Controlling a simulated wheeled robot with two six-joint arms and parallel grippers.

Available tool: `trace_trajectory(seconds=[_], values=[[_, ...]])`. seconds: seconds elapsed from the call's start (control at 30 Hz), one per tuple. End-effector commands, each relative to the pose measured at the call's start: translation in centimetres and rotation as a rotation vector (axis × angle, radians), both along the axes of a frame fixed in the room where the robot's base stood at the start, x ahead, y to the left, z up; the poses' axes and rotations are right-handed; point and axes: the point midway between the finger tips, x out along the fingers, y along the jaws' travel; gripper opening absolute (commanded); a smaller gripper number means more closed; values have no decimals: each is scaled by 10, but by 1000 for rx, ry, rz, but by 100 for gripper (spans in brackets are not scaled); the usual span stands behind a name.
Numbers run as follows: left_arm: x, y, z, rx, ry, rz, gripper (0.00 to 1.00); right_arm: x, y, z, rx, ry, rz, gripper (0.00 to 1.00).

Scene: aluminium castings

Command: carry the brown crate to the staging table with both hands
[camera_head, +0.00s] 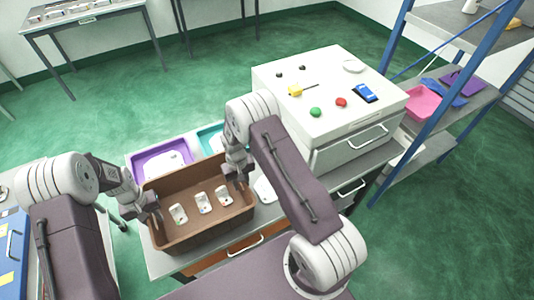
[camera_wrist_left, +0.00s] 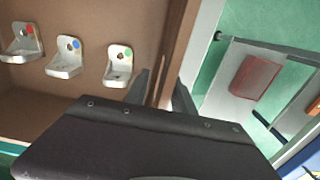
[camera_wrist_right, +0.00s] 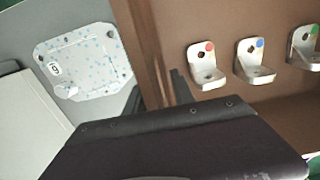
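The brown crate (camera_head: 180,237) stands at the left end of the grey workbench in the head view. Inside it are three white castings with a green, a blue and a red dot; they also show in the left wrist view (camera_wrist_left: 64,57). My left gripper (camera_head: 150,213) is at the crate's left wall, its fingers astride the rim and seemingly shut on it. My right gripper (camera_head: 238,178) is at the right wall in the same way. The finger contact is partly hidden by the gripper bodies. I cannot tell which table is the staging table.
A purple tray (camera_head: 140,162) and a teal tray (camera_head: 204,137) lie behind the crate. A white drawer cabinet (camera_head: 330,115) with small items stands to the right. A blue-framed shelf (camera_head: 440,20) is further right. A table (camera_head: 85,14) stands at the back left, with open green floor (camera_head: 75,115) before it.

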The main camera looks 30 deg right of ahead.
Motion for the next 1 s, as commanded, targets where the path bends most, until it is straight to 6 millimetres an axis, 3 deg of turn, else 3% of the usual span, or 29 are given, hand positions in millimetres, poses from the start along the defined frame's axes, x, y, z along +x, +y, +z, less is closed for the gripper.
trace_trajectory(seconds=[0.17,0.5,0.63,0.83,1.0], values=[[2,0,25,0,-5,0,30,0,0,0,0,0,0,30],[1,0,105,0,-4,0,30,0,0,0,0,0,0,30],[0,0,117,0,-2,0,30,0,0,0,0,0,0,30],[0,0,120,0,0,0,30,0,0,3,0,-1,0,30],[0,0,120,0,0,0,30,2,0,36,0,-6,0,30]])
